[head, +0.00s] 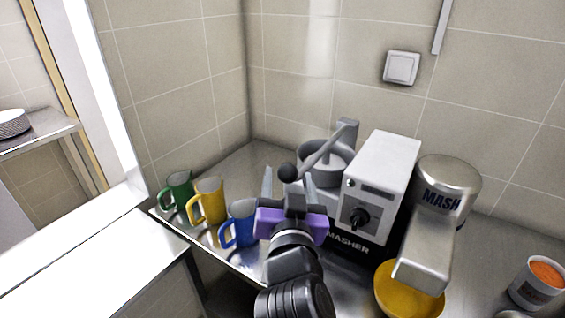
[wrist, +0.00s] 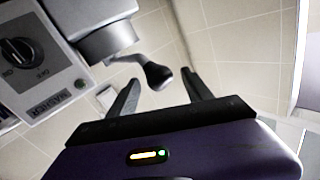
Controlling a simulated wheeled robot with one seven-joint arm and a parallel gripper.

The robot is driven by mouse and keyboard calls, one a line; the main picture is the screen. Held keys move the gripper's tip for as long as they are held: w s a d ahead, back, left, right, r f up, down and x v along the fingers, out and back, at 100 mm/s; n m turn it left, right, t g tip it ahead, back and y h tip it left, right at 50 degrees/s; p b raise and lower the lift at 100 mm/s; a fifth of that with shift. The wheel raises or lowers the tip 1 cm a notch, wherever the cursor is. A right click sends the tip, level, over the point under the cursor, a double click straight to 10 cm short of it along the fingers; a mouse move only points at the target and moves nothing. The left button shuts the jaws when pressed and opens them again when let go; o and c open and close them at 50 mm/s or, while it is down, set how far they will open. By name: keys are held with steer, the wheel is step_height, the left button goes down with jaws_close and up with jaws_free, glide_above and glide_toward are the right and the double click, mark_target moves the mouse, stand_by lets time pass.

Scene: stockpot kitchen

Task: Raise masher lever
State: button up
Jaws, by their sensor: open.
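The masher (head: 382,168) is a light grey box with a black dial and a grey cylindrical bowl (head: 325,172) at its left. Its lever (head: 318,154) slants down to the left and ends in a dark round knob (head: 287,172). In the wrist view my gripper (wrist: 160,84) has clear gaps on both sides of the knob. I cannot tell how deep the knob sits between the fingers.
Green (head: 177,193), yellow (head: 209,200) and blue (head: 240,222) mugs stand left of my gripper. A silver machine (head: 447,185) with a yellow bowl (head: 392,297) under it stands right of the masher. A white tub (head: 535,286) is farther right. Tiled walls close the back.

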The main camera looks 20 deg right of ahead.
steer(key=p+x, duration=0.1)
steer(key=x, duration=0.4)
steer(key=shift+w+d, duration=0.15)
steer(key=shift+w, duration=0.15)
steer(key=shift+c, duration=0.5)
jaws_close()
